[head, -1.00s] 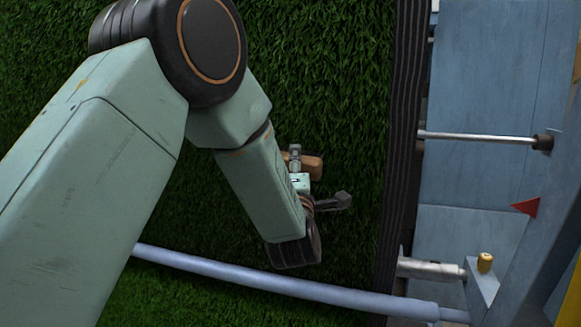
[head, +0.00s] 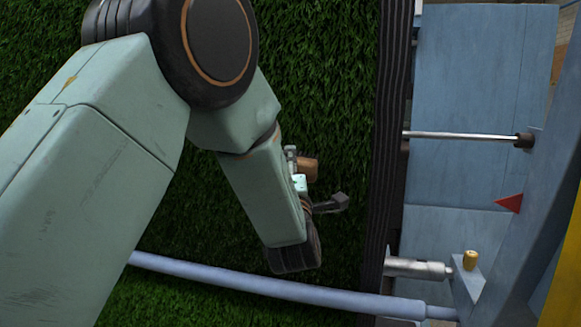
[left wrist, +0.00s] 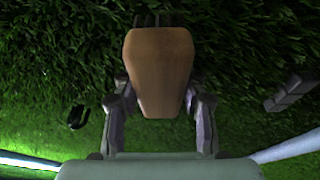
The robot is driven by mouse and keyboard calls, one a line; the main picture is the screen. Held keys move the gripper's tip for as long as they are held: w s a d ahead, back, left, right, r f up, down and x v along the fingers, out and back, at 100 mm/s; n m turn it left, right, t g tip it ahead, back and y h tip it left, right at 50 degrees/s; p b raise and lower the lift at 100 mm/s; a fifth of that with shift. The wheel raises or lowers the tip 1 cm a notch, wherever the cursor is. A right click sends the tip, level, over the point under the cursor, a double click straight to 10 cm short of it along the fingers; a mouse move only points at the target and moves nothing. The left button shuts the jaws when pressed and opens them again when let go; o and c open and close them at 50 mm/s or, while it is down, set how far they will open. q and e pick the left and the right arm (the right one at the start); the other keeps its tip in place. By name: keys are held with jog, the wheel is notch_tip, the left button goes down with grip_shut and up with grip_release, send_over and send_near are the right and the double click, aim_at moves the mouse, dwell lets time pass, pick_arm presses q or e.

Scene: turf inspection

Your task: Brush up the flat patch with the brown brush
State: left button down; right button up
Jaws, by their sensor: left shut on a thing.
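The brown brush (head: 308,168) shows in the head view just beyond my left wrist, partly hidden by the gripper. In the left wrist view the brush's brown body (left wrist: 158,70) stands in the middle, with dark bristles at its far end against the grass. My left gripper (left wrist: 160,105) is shut on the brush, one finger at each side. In the head view my left gripper (head: 292,160) is mostly hidden behind my arm. The turf (head: 320,60) is green and upright-bladed over most of its face. I cannot make out the flat patch clearly. My right gripper is not in view.
A dark ribbed edge (head: 392,120) borders the turf on the right. Beyond it are blue panels (head: 465,80) with a metal rod (head: 460,135) and a red triangle (head: 509,203). A pale blue bar (head: 250,285) crosses the turf low in the view.

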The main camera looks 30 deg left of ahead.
pick_arm(q)
jog(key=s+d+f+b, duration=0.2)
jog(key=s+b, duration=0.1)
jog(key=s, duration=0.4)
dwell(0.4)
jog(key=shift+a, duration=0.15)
jog(key=s+d+f+m+t+h+b, duration=0.1)
jog(key=d+f+m+h+b, duration=0.1)
jog(key=f, duration=0.6)
jog(key=s+d+f+m+t+h+b, duration=0.1)
jog(key=d+f+h+b, duration=0.3)
jog(key=f, duration=0.5)
jog(key=s+d+f+m+t+h+b, duration=0.1)
jog(key=d+f+m+h+b, duration=0.2)
jog(key=d+f, duration=0.4)
notch_tip(320, 180, down, 2)
jog(key=shift+f+h+b, duration=0.2)
jog(key=shift+h+b, duration=0.2)
jog(key=shift+h, duration=0.5)
jog(key=shift+d, duration=0.1)
